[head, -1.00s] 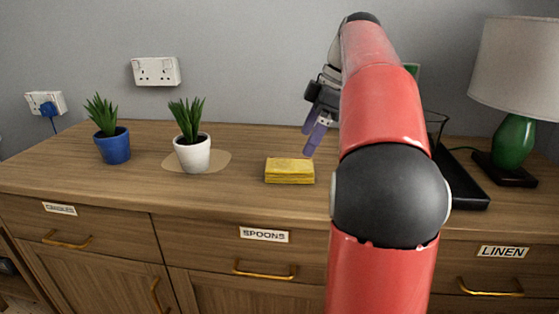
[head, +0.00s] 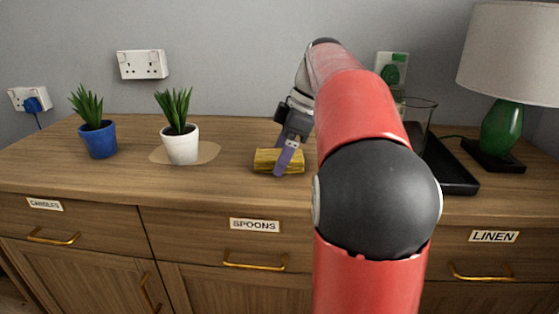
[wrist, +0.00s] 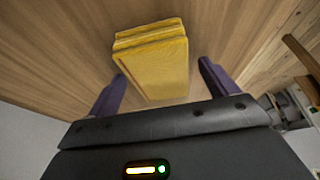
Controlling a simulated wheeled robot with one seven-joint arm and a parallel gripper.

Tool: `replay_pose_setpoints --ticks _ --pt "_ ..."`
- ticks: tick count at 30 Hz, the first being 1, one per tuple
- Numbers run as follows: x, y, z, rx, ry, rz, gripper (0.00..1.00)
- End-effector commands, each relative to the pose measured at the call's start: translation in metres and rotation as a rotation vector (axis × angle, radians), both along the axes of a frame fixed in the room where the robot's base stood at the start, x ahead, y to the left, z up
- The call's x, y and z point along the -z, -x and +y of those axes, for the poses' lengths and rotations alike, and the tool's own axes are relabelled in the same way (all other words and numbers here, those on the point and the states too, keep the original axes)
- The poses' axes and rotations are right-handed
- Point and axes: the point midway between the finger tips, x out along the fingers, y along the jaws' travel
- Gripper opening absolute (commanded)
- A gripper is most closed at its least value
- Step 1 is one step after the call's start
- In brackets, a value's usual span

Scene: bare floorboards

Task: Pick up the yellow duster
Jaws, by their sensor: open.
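The yellow duster (head: 267,160) is a folded, layered cloth on the wooden sideboard top, above the drawer marked SPOONS. In the wrist view the duster (wrist: 158,66) lies ahead of my gripper, with its near end between the two purple fingers. My gripper (head: 286,160) is open, and in the head view its fingers cover part of the duster. The wrist view shows my gripper (wrist: 160,85) with a gap between each finger and the duster's sides. I cannot tell how high the fingertips are above the wood.
A black tray (head: 456,176), a glass vessel (head: 418,112) and a green lamp (head: 502,130) are on the right. Bare wood lies left of the duster.

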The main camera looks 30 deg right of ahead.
Motion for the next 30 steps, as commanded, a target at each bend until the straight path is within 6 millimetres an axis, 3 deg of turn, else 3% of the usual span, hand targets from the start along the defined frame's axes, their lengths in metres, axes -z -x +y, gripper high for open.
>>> replay_pose_setpoints --ticks 20,30 --pt "0.0048 0.0001 -0.0001 0.0 0.0 0.0 0.85" --pt "0.0048 0.0001 -0.0001 0.0 0.0 0.0 0.41"
